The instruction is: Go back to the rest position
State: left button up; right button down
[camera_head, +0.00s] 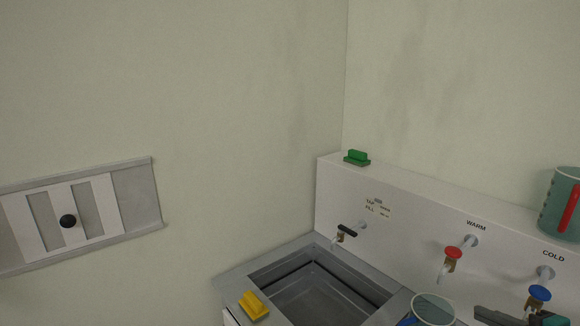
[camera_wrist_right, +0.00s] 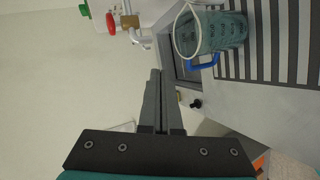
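My right gripper (camera_head: 510,317) shows at the bottom right corner of the head view, partly cut off, near the blue cold tap. In the right wrist view its two dark fingers (camera_wrist_right: 155,76) lie together with nothing seen between them. They are apart from the teal jug with a blue handle (camera_wrist_right: 218,32), which stands beyond them to the right. This jug's rim also shows at the bottom of the head view (camera_head: 434,308). My left gripper is in neither view.
A grey sink (camera_head: 320,288) has a red warm tap (camera_head: 453,253) and a blue cold tap (camera_head: 540,293). A red-handled jug (camera_head: 560,205) and a green block (camera_head: 357,157) stand on the ledge. A yellow block (camera_head: 253,305) lies on the rim. A sliding panel (camera_head: 105,205) is on the left wall.

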jog(key=s+a+f+m+g+h, duration=0.35)
jog(key=s+f+m+h, duration=0.35)
jog(key=s+f+m, duration=0.6)
jog(key=s+a+m+g+y, duration=0.25)
jog(key=s+a, duration=0.25)
jog(key=a, duration=0.3)
jog(key=s+a+m+g+y, duration=0.1)
jog(key=s+a+m+g, duration=0.25)
jog(key=a, duration=0.55)
notch_tip(320, 180, down, 28)
jog(key=s+n+b, duration=0.1)
jog(key=s+b, duration=0.1)
jog(key=b, duration=0.4)
pick_arm(q)
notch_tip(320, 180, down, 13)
jog(key=b, duration=0.6)
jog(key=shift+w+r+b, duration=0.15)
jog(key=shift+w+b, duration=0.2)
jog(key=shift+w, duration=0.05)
pick_arm(e)
jog(key=s+d+f+g, duration=0.1)
jog(key=s+f, duration=0.7)
jog(key=f, duration=0.2)
jog(key=s+d+f+g, duration=0.1)
jog(key=s+d+f, duration=0.1)
jog(key=s+f, duration=0.6)
notch_tip(320, 180, down, 3)
jog(key=shift+d, duration=0.2)
